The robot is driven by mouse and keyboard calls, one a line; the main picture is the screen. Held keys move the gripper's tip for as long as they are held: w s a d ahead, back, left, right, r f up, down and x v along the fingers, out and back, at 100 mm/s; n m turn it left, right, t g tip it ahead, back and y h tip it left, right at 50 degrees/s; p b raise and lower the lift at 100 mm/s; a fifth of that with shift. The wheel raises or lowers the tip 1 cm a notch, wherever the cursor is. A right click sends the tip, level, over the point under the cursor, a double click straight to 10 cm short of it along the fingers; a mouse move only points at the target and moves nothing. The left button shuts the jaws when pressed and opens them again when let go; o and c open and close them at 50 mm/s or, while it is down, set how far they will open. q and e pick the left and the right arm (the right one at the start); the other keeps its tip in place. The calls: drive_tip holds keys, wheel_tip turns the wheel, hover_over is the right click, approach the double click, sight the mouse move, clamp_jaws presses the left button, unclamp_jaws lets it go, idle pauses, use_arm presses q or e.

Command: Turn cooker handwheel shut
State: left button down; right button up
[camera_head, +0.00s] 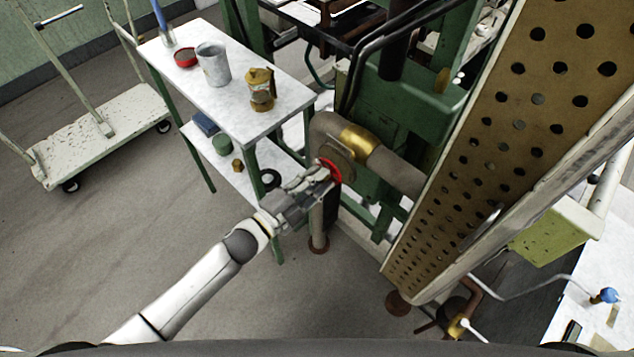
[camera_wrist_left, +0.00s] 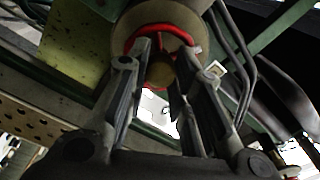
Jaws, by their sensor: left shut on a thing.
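The cooker handwheel (camera_head: 331,168) is a small red wheel on the end of a thick pipe elbow. It also shows in the left wrist view (camera_wrist_left: 158,29), as a red ring in front of a round tan flange. My left gripper (camera_head: 322,176) reaches up to it and is shut on the red rim. In the left wrist view the two fingers (camera_wrist_left: 160,55) stand on either side of the lower part of the wheel, hiding some of it. My right gripper is not in view.
A brown pipe (camera_head: 395,172) with a brass collar (camera_head: 358,142) runs right from the wheel to a large perforated panel (camera_head: 520,110). A white-topped table (camera_head: 235,105) with cans stands behind my left arm. A cart (camera_head: 100,135) stands at far left. The floor is clear at left.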

use_arm(q)
drive_tip(key=m+b, duration=0.4)
drive_tip(key=m, duration=0.8)
drive_tip(key=shift+m, duration=0.3)
drive_tip(key=c, duration=1.4)
unclamp_jaws()
drive_tip(key=shift+o, duration=0.2)
drive_tip(key=b+v, duration=0.1)
drive_tip(key=v, duration=0.6)
